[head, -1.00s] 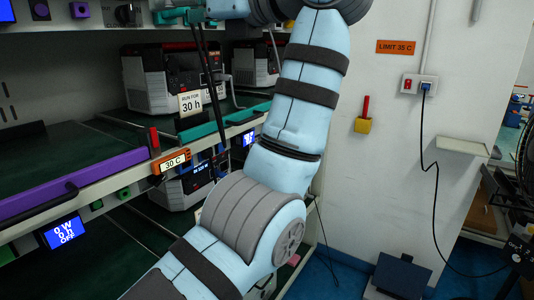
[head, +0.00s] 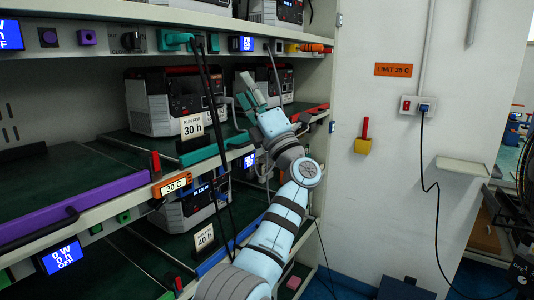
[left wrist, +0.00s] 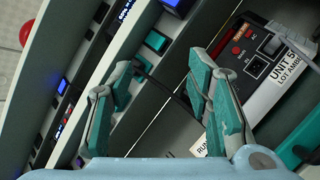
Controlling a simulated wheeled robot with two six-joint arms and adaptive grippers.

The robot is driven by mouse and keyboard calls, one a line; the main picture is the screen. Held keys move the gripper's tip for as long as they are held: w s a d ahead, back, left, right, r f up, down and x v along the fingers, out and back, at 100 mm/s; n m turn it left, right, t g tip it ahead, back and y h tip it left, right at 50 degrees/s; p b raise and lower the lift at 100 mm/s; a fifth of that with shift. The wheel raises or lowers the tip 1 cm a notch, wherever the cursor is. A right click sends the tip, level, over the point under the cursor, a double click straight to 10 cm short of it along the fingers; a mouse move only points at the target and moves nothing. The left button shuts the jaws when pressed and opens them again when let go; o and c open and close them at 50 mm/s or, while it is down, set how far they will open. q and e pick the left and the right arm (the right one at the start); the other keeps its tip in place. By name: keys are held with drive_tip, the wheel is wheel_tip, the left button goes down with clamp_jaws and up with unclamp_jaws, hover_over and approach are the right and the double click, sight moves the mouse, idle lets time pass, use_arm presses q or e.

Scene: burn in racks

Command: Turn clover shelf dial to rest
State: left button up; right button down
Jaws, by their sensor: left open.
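A dark round dial (head: 132,40) sits on the upper shelf's front rail, left of a teal plug (head: 177,40). My left gripper (head: 244,88) is open and empty, raised in front of the middle shelf's right part, below and right of that dial. In the left wrist view the two teal-padded fingers (left wrist: 160,65) stand apart with nothing between them. My right gripper is in neither view.
Burn-in units (head: 165,100) stand on the shelves. Dark cables (head: 213,100) hang down from the upper rail, left of my gripper. The white wall (head: 400,160) is on the right.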

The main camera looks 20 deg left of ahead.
use_arm(q)
drive_tip(key=w+d+f+m+t+h+p, duration=0.1)
drive_tip(key=w+f+m+t+h, duration=0.2)
drive_tip(key=f+m+h, duration=0.2)
drive_tip(key=w+d+f+m+t+h, duration=0.1)
drive_tip(key=w+f+m+t+h, duration=0.2)
drive_tip(key=f+m, duration=0.5)
wheel_tip(320, 180, down, 4)
drive_tip(key=shift+w+f+t+h+p, duration=0.1)
drive_tip(key=shift+w+t+h+p, duration=0.2)
drive_tip(key=shift+h, duration=0.6)
drive_tip(key=shift+s, duration=0.15)
